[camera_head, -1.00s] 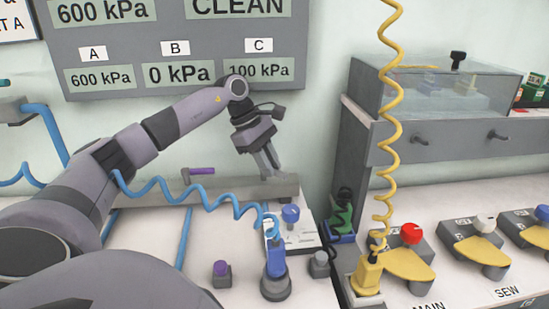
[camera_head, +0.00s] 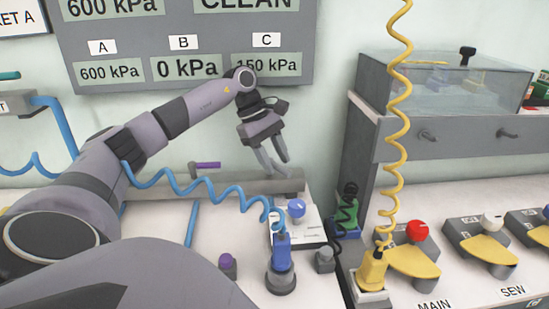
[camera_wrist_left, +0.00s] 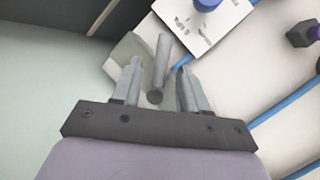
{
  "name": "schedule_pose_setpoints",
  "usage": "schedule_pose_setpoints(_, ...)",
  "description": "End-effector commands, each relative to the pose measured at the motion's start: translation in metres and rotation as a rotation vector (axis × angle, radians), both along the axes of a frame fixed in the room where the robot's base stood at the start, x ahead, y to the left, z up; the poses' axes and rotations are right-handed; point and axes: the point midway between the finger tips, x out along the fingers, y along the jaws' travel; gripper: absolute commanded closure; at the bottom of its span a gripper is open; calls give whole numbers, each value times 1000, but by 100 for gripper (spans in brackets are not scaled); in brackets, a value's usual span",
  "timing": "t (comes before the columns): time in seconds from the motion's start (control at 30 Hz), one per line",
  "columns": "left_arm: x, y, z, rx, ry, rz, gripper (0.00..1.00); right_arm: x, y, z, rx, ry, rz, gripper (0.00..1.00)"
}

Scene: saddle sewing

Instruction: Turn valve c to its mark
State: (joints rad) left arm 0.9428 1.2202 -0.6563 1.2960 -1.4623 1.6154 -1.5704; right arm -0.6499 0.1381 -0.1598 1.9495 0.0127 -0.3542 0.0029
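The C display (camera_head: 266,66) on the wall panel reads 150 kPa. My left gripper (camera_head: 276,168) hangs over the right end of the grey rail (camera_head: 245,186), with its fingers spread. In the left wrist view a grey cylindrical handle (camera_wrist_left: 162,55), likely valve c's, stands between the open fingertips (camera_wrist_left: 159,68), with a gap on both sides. In the head view this handle and any mark for it cannot be made out. My right gripper is not in view.
A purple-handled valve (camera_head: 206,165) sits left on the rail. A blue knob (camera_head: 296,208) on a white block and a blue plug (camera_head: 281,253) with a coiled hose stand in front. A yellow coiled cord (camera_head: 394,130) hangs at right, before a grey cabinet (camera_head: 440,150).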

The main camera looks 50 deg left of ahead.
Motion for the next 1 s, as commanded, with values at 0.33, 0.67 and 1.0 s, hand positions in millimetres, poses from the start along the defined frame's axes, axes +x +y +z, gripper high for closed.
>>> schedule_pose_setpoints(0.33, 0, 0, 3, 1, 1, 1, 57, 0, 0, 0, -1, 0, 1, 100)
schedule_pose_setpoints(0.67, 1, 0, 59, -1, -5, 0, 57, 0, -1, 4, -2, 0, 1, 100)
schedule_pose_setpoints(1.0, 1, 0, 130, -1, -4, 0, 57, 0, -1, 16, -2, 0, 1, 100)
